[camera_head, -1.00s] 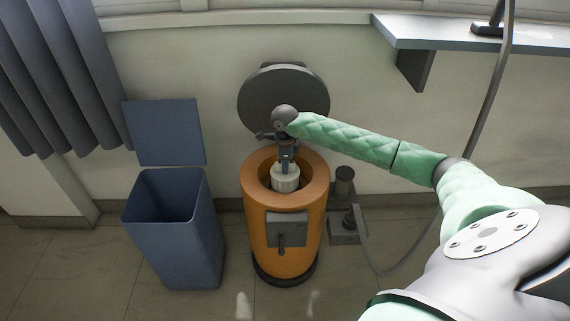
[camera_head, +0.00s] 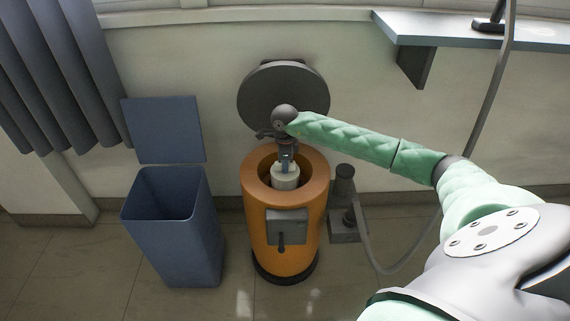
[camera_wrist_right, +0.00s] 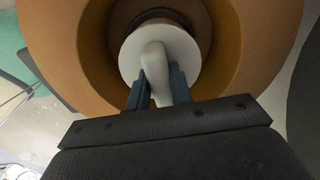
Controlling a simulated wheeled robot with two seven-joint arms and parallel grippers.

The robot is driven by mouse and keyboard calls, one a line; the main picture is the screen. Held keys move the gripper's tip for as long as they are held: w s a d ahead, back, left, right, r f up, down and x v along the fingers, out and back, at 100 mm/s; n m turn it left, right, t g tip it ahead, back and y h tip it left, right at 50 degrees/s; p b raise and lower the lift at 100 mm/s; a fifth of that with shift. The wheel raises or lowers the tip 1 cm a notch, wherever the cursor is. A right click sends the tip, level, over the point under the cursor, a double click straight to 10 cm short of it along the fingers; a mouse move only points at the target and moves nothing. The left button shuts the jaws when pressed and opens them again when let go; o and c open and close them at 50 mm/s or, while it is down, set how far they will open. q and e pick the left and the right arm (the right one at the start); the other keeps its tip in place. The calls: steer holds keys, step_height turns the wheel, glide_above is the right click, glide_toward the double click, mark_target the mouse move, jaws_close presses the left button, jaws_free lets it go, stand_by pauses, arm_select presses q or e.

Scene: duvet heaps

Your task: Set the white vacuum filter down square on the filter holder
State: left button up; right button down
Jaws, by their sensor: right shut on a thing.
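The white vacuum filter (camera_head: 286,181) is inside the open top of the orange vacuum canister (camera_head: 284,228). My right gripper (camera_head: 286,163) reaches down from above and is shut on the filter. In the right wrist view the gripper's two dark fingers (camera_wrist_right: 160,88) pinch a raised white grip on top of the round filter (camera_wrist_right: 186,46). The filter sits inside the orange rim, with a dark ring showing behind its far edge. The filter holder lies below and is hidden, so I cannot tell if the filter touches it. My left gripper is out of view.
The canister's round grey lid (camera_head: 283,96) stands open behind it against the wall. A blue bin (camera_head: 180,235) with a raised lid is at the left. A dark hose (camera_head: 386,266) and small pump-like unit (camera_head: 345,215) are at the right, below a wall shelf (camera_head: 470,32).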

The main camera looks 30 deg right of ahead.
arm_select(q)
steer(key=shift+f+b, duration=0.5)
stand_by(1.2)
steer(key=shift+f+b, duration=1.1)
arm_select(e)
steer(key=shift+f, duration=1.65)
steer(key=c, duration=1.2)
jaws_free()
steer(key=shift+o, duration=0.2)
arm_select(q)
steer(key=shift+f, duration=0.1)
arm_select(e)
steer(key=shift+r, duration=0.15)
step_height(320, 180, up, 6)
steer(key=shift+f, duration=0.1)
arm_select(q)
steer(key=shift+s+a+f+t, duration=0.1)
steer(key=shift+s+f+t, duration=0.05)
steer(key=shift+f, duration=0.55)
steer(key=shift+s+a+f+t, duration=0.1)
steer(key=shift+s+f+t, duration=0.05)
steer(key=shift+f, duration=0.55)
arm_select(e)
steer(key=shift+r, duration=0.85)
